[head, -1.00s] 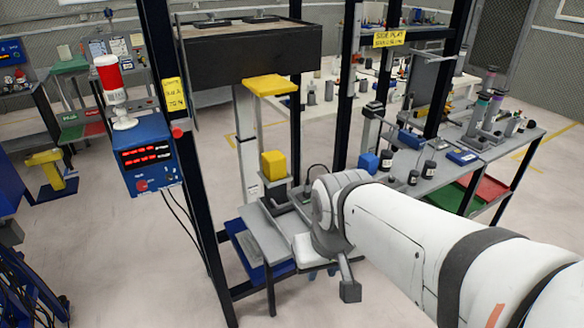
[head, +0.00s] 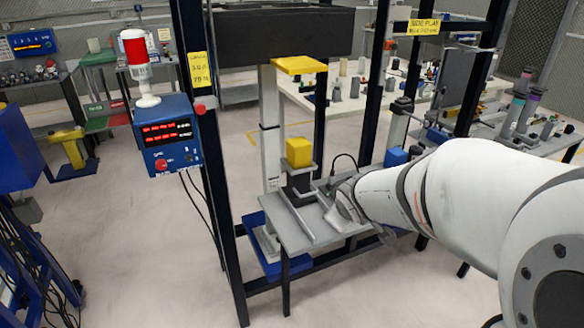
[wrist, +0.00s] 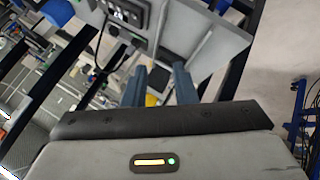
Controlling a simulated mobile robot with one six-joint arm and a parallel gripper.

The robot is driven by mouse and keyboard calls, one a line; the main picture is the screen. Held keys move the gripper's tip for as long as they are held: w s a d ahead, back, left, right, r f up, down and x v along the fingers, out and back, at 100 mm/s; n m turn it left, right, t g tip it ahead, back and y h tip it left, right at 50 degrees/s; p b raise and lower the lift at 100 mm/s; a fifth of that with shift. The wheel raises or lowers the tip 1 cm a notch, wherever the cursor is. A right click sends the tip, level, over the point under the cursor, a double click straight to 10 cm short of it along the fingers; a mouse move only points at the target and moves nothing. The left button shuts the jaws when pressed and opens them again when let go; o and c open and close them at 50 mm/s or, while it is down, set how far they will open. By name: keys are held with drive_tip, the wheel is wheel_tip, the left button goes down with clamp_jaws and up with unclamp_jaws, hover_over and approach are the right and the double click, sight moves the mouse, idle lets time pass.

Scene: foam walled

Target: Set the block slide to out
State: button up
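A yellow block (head: 302,152) stands on a dark grey carrier (head: 299,180) over the small grey table (head: 292,238), beneath a yellow plate (head: 299,65). I take this block and carrier to be the block slide; its exact position along its travel is unclear. My gripper (head: 342,212) is at the right part of the grey table, to the right of and below the block, partly hidden by my arm. In the wrist view my gripper's two fingers (wrist: 161,82) are apart with nothing clearly held. A bit of yellow shows behind and between them, seemingly the block.
Dark frame posts (head: 210,150) stand left and right of the grey table. A blue control box (head: 166,137) with red displays and a red-white lamp (head: 136,47) is on the left post. A blue tray (head: 262,235) lies below. The floor in front is clear.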

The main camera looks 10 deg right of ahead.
drive_tip(key=w+f+n+t+y+b, duration=0.1)
drive_tip(key=w+f+n+t+b, duration=0.2)
drive_tip(key=w+f+n, duration=0.4)
drive_tip(key=n+t+y+b, duration=0.3)
drive_tip(key=n+y+b, duration=0.1)
drive_tip(key=n, duration=0.2)
approach(301, 182)
drive_tip(key=s+d+f, duration=0.2)
drive_tip(key=shift+f, duration=0.3)
drive_tip(key=shift+w+a+f+y, duration=0.1)
drive_tip(key=shift+w+y, duration=0.1)
drive_tip(key=shift+y, duration=0.2)
drive_tip(key=shift+w+a+n, duration=0.15)
drive_tip(key=shift+w+n, duration=0.1)
drive_tip(key=shift+n, duration=0.05)
drive_tip(key=x, duration=0.7)
drive_tip(key=shift+w+a, duration=0.1)
drive_tip(key=shift+w, duration=0.05)
clamp_jaws()
